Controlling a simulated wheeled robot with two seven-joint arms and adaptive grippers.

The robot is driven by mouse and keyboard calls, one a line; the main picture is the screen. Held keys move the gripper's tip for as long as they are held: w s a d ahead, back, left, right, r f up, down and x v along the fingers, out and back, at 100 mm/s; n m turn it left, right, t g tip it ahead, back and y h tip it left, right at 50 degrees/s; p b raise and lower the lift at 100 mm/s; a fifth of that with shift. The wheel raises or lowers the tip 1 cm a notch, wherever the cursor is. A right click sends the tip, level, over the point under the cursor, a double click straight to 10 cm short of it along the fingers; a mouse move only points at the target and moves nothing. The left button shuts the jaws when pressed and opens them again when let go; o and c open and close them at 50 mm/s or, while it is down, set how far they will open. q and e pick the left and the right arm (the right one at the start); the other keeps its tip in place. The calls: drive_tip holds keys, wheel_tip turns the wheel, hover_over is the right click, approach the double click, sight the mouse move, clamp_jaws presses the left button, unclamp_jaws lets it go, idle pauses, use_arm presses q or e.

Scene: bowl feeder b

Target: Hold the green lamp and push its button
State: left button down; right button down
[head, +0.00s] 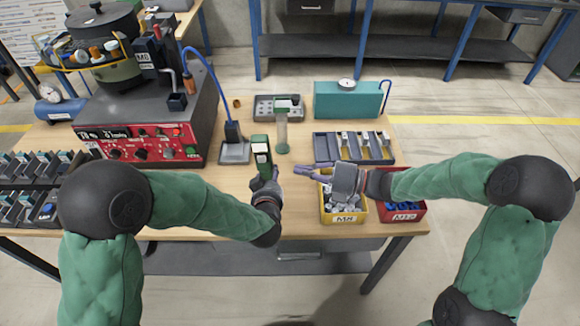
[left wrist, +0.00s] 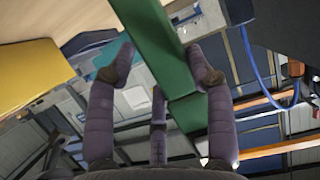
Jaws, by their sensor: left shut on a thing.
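The green lamp (head: 261,146) is a box-shaped green piece with a pale panel on the side facing the head camera. It stands upright in my left gripper (head: 265,180), raised at the table's front middle. In the left wrist view the green body (left wrist: 180,75) passes between the purple fingers of that gripper (left wrist: 165,70), which are shut on it. I cannot make out its button. My right gripper (head: 305,169) is to the right of the lamp, apart from it, its purple fingers pointing left toward it. Its finger gap is too small to judge.
A yellow bin (head: 346,217) and a red bin (head: 404,217) of parts stand below my right arm. Behind are a grey divided tray (head: 325,148), a teal box (head: 345,100) and a clear green-topped stand (head: 282,132). The red-fronted feeder (head: 190,130) stands left.

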use_arm(q)
drive_tip(key=shift+s+f, duration=0.1)
drive_tip(key=shift+f, duration=0.1)
drive_tip(key=c, duration=0.7)
unclamp_jaws()
drive_tip(key=shift+c, duration=0.2)
drive_tip(key=o, duration=0.4)
drive_tip(key=shift+c, duration=0.2)
drive_tip(key=shift+r, duration=0.1)
